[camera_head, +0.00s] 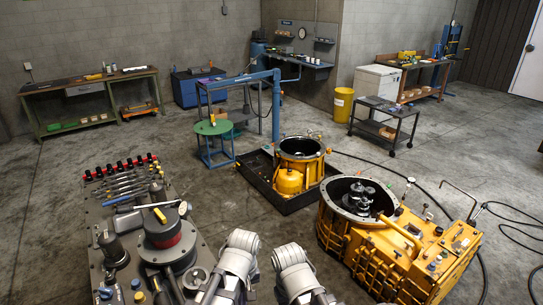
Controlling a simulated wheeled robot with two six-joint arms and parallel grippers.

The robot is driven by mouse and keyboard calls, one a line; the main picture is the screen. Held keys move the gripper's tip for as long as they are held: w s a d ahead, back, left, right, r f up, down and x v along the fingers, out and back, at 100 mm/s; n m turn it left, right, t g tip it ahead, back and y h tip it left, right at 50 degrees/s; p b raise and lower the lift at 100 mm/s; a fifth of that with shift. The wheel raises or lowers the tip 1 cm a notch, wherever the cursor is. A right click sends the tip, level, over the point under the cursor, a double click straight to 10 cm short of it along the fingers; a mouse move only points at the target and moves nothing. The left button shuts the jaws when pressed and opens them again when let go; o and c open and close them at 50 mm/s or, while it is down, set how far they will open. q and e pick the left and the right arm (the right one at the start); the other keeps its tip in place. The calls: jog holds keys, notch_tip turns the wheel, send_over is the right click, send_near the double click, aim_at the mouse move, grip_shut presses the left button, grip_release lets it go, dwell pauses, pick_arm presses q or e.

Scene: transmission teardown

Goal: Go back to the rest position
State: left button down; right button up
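Two pale grey links of my own arms rise side by side from the bottom edge, near the middle of the head view. They are close together, with a narrow gap of floor between them. No gripper fingers can be made out on either arm. The left link stands just right of a grey workbench (96,226) and partly covers its right side. Nothing is seen held by either arm.
The bench carries tools and a dark red-banded part (166,236). A large yellow transmission housing (345,243) stands at the right. A yellow ring-shaped casing (303,165) sits in a black tray (262,188) ahead. Hoses lie at far right. Open floor lies between bench and tray.

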pick_arm(q)
jog(key=s+m, duration=0.1)
jog(key=m, duration=0.1)
jog(key=s+d+m, duration=0.1)
jog(key=s+m, duration=0.1)
jog(key=m, duration=0.1)
jog(key=s+d+m, duration=0.1)
jog(key=m, duration=0.2)
jog(key=shift+s+f, duration=0.15)
jog(key=shift+f, duration=0.2)
jog(key=c, duration=1.5)
grip_release()
